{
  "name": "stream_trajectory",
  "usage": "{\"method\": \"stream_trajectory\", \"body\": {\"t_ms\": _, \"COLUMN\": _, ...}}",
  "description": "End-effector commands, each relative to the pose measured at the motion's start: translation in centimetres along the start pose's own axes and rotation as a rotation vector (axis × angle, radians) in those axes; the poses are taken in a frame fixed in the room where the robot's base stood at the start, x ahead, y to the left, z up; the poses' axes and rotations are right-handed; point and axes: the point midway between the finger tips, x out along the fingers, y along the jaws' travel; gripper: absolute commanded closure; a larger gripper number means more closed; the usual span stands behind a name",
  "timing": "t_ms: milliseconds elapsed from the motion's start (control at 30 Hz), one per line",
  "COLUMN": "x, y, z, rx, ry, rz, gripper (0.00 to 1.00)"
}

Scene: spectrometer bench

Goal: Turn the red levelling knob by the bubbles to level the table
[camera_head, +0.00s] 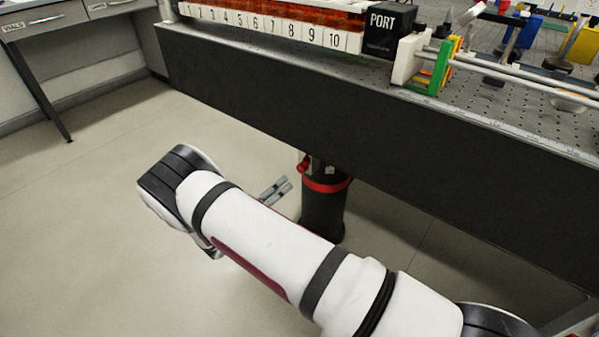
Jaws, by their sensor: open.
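A small red knob (305,163) sticks out at the left of the upper part of a black table leg (322,215), just under the bench edge. A red ring (328,185) goes around the same leg. My gripper (283,186) shows as two grey fingers just left of the leg, below the knob in the picture; it is open, with nothing seen between the fingers. I cannot tell how far apart the fingers and the knob are in depth. My arm hides the gripper's base and part of the leg. I cannot make out any bubble level.
The optical table (350,130) has a long dark front side above the leg. On it stand a numbered rack (270,24), a black PORT box (380,32) and coloured optics mounts (440,66). Desks (60,20) stand at the upper left. The floor (70,240) at the left is clear.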

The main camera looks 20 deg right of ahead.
Motion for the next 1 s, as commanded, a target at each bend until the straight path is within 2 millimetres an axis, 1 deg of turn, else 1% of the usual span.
{"method": "stream_trajectory", "body": {"t_ms": 33, "x": 1.2, "y": 0.1, "z": -0.1, "rx": 0.001, "ry": 0.003, "rz": -0.003, "gripper": 0.53}}
{"method": "stream_trajectory", "body": {"t_ms": 300, "x": 6.4, "y": 0.0, "z": -0.2, "rx": 0.002, "ry": 0.003, "rz": -0.003, "gripper": 0.53}}
{"method": "stream_trajectory", "body": {"t_ms": 400, "x": 7.9, "y": 0.0, "z": -0.2, "rx": 0.003, "ry": 0.003, "rz": -0.002, "gripper": 0.53}}
{"method": "stream_trajectory", "body": {"t_ms": 500, "x": 9.0, "y": 0.0, "z": -0.1, "rx": 0.003, "ry": 0.003, "rz": -0.001, "gripper": 0.53}}
{"method": "stream_trajectory", "body": {"t_ms": 700, "x": 10.0, "y": 0.0, "z": 0.0, "rx": 0.002, "ry": 0.001, "rz": 0.000, "gripper": 0.53}}
{"method": "stream_trajectory", "body": {"t_ms": 967, "x": 10.1, "y": 0.0, "z": 0.0, "rx": 0.002, "ry": 0.001, "rz": 0.000, "gripper": 0.53}}
{"method": "stream_trajectory", "body": {"t_ms": 1000, "x": 10.1, "y": 0.0, "z": 0.0, "rx": 0.002, "ry": 0.001, "rz": 0.000, "gripper": 0.62}}
